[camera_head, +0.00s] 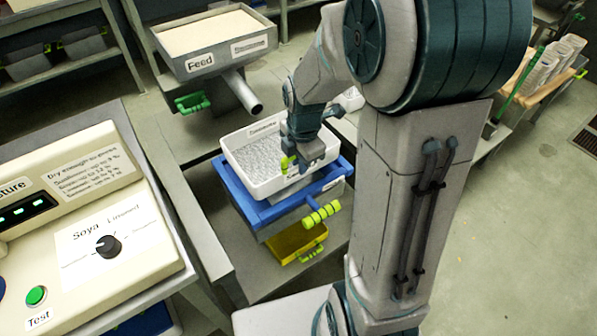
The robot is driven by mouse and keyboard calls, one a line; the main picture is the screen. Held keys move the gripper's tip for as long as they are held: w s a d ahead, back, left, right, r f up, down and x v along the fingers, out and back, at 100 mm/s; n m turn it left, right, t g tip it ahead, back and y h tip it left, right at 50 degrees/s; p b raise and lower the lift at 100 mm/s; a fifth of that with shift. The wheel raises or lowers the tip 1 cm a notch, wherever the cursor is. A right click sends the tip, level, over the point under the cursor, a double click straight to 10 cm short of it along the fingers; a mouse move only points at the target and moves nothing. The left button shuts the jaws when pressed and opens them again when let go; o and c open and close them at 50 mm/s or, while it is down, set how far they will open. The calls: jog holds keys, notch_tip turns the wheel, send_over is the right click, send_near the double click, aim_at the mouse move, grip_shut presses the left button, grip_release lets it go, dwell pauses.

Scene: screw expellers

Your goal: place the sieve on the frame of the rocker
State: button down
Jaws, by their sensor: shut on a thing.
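The sieve is a white box with a grey mesh floor (256,158), in the middle of the head view. My gripper (291,167) is at its right side, shut on the sieve by a yellow-green grip at the rim. The fingertips are partly hidden by the wrist. The sieve is roughly level and is over the blue frame of the rocker (262,214). The frame shows along the sieve's left, front and right sides. I cannot tell whether the sieve touches the frame or hangs just above it. The rocker has a yellow-green ribbed handle (322,213) at its front right.
A yellow drawer (297,243) is below the rocker. A feed hopper (212,38) with a spout stands behind the sieve. A control panel (70,215) with a dial fills the left.

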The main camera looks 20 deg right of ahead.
aim_at(299, 177)
jog(key=shift+a+f, duration=0.1)
jog(key=shift+f, duration=1.95)
jog(key=shift+b, duration=0.3)
jog(key=shift+f, duration=0.25)
jog(key=c, duration=1.4)
grip_release()
jog(key=shift+r, duration=0.1)
jog(key=shift+r, duration=0.1)
